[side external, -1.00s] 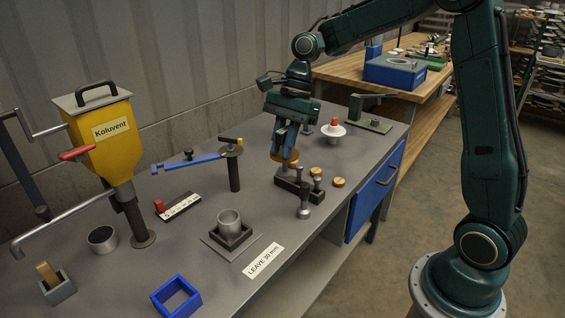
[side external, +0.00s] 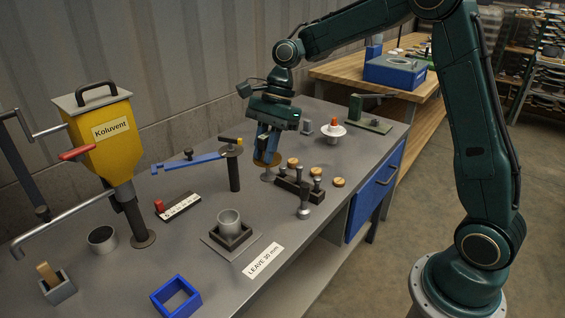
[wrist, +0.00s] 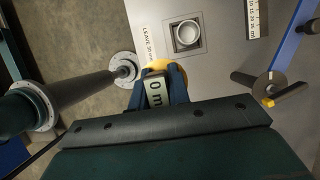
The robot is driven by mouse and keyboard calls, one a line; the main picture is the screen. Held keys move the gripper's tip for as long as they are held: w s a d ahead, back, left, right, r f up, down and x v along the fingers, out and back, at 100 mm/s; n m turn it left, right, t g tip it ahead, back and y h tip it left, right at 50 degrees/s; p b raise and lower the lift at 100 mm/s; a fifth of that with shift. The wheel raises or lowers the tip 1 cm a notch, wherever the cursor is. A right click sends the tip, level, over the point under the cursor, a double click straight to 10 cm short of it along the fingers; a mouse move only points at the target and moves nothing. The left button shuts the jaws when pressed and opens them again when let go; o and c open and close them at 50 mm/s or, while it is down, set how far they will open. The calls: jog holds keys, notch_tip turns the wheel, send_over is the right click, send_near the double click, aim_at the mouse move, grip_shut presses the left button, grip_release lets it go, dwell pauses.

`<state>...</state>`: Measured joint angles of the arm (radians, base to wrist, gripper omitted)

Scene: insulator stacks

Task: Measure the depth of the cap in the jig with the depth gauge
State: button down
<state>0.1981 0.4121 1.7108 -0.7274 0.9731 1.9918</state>
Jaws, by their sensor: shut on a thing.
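The cap (side external: 229,220), a grey open cup, sits upright in the dark square jig (side external: 232,244) on the bench. In the wrist view the cap (wrist: 187,33) shows mouth up in the jig (wrist: 187,51). My gripper (side external: 267,150) has blue fingers and is shut on what looks like the depth gauge (side external: 265,160), with a brass-coloured disc. In the wrist view, between the fingers of my gripper (wrist: 158,88), the gauge (wrist: 156,92) shows a pale marked face. A grey round foot shows below it; I cannot tell whether it touches the bench. The gripper is behind and right of the jig.
A ruler block (side external: 180,206), blue square frame (side external: 177,297) and yellow hopper (side external: 100,138) are further left. A "LEAVE 30 mm" sign (side external: 262,260) lies by the jig.

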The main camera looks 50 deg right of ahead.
jog(key=w+a+f, duration=0.5)
jog(key=w+a, duration=0.2)
jog(key=a, duration=0.1)
jog(key=shift+d+f, duration=0.1)
jog(key=shift+f, duration=0.15)
jog(key=shift+f, duration=4.35)
jog(key=shift+f, duration=0.5)
jog(key=c, duration=1.3)
grip_release()
jog(key=shift+o, duration=0.2)
